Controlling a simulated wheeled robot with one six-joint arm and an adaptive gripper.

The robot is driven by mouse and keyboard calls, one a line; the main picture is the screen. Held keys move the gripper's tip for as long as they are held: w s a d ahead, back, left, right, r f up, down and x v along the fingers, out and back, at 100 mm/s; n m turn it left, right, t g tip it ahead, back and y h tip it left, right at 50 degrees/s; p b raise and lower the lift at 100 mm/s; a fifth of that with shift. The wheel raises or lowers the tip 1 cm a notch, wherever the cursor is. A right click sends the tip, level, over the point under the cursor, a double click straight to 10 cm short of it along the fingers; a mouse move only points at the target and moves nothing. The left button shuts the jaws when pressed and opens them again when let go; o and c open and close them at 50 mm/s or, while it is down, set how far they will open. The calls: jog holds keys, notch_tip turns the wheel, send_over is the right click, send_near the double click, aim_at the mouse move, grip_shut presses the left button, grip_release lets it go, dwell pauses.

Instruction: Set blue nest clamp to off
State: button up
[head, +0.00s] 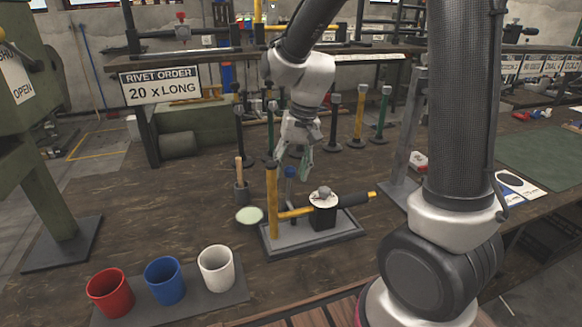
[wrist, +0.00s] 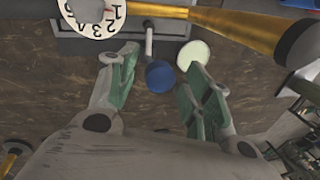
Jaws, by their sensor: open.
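The blue nest clamp is a blue ball knob (head: 291,172) on a short pale rod, standing on a grey base plate (head: 340,246). My gripper (head: 293,157) is open, with its green-padded fingers just above and behind the knob. I cannot tell from the knob whether the clamp is on or off.
A yellow post (head: 272,200) stands left of the knob. A black block with a white dial (head: 323,199) and a yellow bar sit to the right. A pale green disc (head: 249,215) lies beside the plate. Red (head: 110,292), blue (head: 165,280) and white (head: 216,268) cups stand in front.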

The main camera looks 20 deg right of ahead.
jog(key=shift+c, duration=0.4)
grip_shut()
jog(key=shift+w+g, duration=0.7)
jog(key=shift+w, duration=0.3)
jog(key=w+f+g, duration=0.4)
jog(key=w, duration=0.6)
jog(key=shift+w+f+m+g, duration=0.25)
jog(key=shift+f+m+g, duration=0.05)
jog(key=shift+f+g, duration=0.1)
jog(key=shift+w+f, duration=0.1)
jog(key=shift+f, duration=0.05)
